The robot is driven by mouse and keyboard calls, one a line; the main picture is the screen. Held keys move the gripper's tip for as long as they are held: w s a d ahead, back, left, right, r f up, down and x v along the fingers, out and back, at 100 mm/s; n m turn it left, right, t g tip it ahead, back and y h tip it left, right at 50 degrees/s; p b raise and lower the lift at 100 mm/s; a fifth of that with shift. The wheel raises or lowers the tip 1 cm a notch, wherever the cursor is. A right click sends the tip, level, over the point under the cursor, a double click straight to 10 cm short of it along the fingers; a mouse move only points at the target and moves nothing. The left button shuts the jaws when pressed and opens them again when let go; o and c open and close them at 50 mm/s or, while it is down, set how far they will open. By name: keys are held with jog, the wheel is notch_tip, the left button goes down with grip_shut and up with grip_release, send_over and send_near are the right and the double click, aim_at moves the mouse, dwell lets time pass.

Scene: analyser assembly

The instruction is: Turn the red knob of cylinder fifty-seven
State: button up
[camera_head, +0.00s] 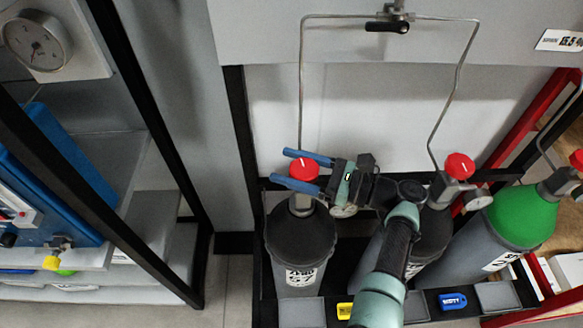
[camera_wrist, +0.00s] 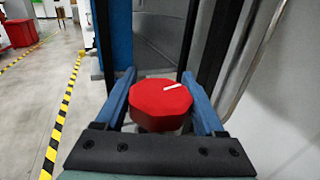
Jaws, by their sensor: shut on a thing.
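A red knob (camera_head: 304,170) sits on top of the left dark grey gas cylinder (camera_head: 300,240). The cylinder's label (camera_head: 301,276) is too small to read surely. My gripper (camera_head: 279,166) reaches in from the right, with one blue finger on each side of this knob. In the wrist view the faceted red knob (camera_wrist: 160,104) lies between the fingers (camera_wrist: 158,76), which are shut on it. A white mark on its top points right and slightly up. The arm hides part of the middle cylinder.
A middle cylinder with a red knob (camera_head: 460,166) and a green-topped cylinder (camera_head: 525,216) stand to the right. A thin metal pipe (camera_head: 301,80) rises behind the held knob. A black frame post (camera_head: 150,130) and a blue device (camera_head: 45,190) are to the left.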

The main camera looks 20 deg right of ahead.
dwell(0.3)
jog(key=o, duration=1.4)
jog(key=shift+c, duration=0.2)
jog(key=b+v, duration=0.2)
jog(key=v, duration=1.1)
